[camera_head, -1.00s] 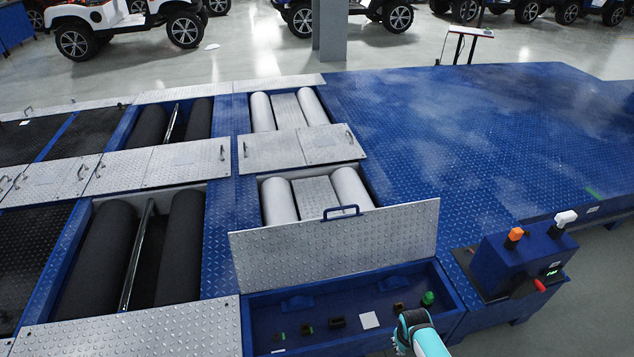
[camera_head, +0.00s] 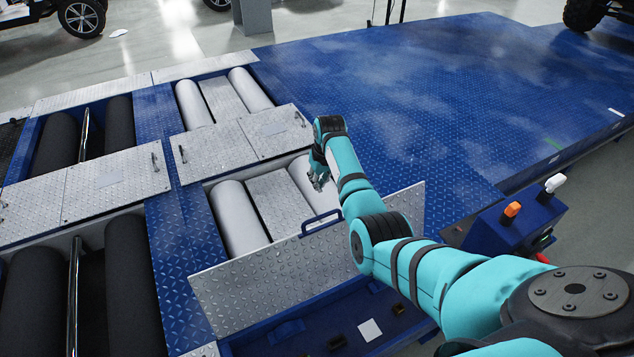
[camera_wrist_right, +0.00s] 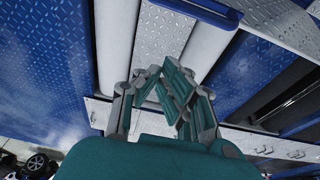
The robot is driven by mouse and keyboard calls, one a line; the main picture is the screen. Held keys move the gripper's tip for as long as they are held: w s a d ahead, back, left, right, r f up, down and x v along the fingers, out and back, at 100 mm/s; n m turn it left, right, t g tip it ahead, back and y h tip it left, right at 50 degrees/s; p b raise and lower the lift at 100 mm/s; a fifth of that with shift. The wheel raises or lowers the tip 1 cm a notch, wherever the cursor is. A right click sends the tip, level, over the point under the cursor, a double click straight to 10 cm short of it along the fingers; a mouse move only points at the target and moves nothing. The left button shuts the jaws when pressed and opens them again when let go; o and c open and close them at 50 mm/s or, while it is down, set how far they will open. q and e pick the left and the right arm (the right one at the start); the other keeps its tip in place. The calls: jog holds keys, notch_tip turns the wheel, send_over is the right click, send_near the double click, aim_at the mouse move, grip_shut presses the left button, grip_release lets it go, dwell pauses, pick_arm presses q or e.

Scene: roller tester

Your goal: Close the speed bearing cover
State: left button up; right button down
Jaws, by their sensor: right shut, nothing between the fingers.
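The speed bearing cover (camera_head: 285,276) is a silver tread-plate lid standing raised at the near side of the white rollers, with a blue handle (camera_head: 321,221) on its top edge. Below it the blue compartment (camera_head: 300,338) is open, with small dark parts and a white square inside. My right gripper (camera_head: 319,184) is shut and empty above the right white roller (camera_head: 304,182), beyond the raised cover. In the right wrist view its fingers (camera_wrist_right: 165,92) are together, with the cover's edge and handle (camera_wrist_right: 215,10) at the top. My left gripper is not in view.
A blue control box (camera_head: 517,222) with an orange and a white knob stands at the right. Closed silver plates (camera_head: 245,140) lie beyond the near rollers. The blue tread platform (camera_head: 440,110) at the back right is clear. Dark rollers (camera_head: 130,285) lie at the left.

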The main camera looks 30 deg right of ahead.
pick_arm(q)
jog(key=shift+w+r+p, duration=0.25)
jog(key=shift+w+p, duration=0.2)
pick_arm(e)
notch_tip(320, 180, down, 6)
jog(key=s, duration=0.2)
jog(key=shift+s+f, duration=0.15)
jog(key=shift+f, duration=0.05)
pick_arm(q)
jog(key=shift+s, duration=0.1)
pick_arm(e)
jog(key=shift+a, duration=0.1)
